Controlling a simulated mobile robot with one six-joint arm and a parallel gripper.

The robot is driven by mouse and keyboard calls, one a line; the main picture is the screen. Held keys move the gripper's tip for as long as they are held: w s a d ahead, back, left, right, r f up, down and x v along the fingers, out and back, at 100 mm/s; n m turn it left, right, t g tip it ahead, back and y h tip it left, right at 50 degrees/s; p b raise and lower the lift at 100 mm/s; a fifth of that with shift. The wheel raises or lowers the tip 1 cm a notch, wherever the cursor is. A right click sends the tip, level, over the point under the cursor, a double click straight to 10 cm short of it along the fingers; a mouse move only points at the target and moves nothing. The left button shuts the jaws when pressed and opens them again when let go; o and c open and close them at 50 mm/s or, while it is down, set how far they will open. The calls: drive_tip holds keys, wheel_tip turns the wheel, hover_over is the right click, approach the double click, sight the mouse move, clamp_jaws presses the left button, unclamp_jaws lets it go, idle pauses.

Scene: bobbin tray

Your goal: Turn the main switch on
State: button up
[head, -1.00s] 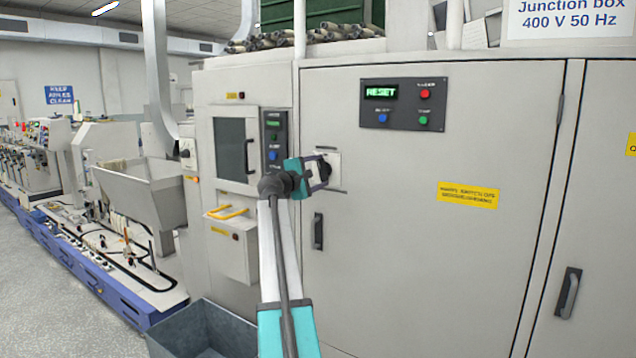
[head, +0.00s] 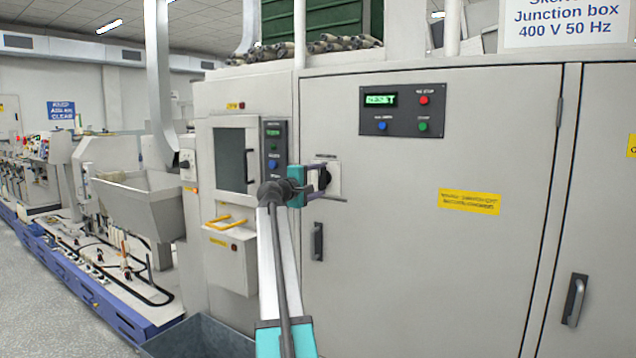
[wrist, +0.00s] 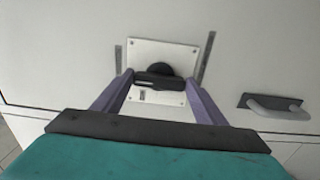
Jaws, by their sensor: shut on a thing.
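The main switch is a black rotary knob (wrist: 159,78) on a pale square plate (wrist: 140,54), fixed to the grey cabinet door. In the head view the switch plate (head: 334,180) is at the left side of the door, partly hidden by my gripper. My gripper (head: 318,180) reaches the knob from the left of that view. In the wrist view the two purple fingers of my gripper (wrist: 157,82) stand on either side of the knob's dark bar and are shut on it. The bar lies across between the fingertips. The plate's markings are too small to read.
A control panel (head: 402,110) with a green display and buttons is above right of the switch. A door handle (head: 318,242) is below it. A narrow button panel (head: 273,150) is to the left. A grey bin (head: 195,338) stands on the floor at lower left.

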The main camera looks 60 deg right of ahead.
drive_tip(key=o, duration=1.1)
drive_tip(key=shift+c, duration=0.2)
drive_tip(key=shift+a, duration=0.1)
drive_tip(key=a, duration=1.3)
drive_tip(key=shift+a+b, duration=0.3)
drive_tip(key=shift+b, duration=0.1)
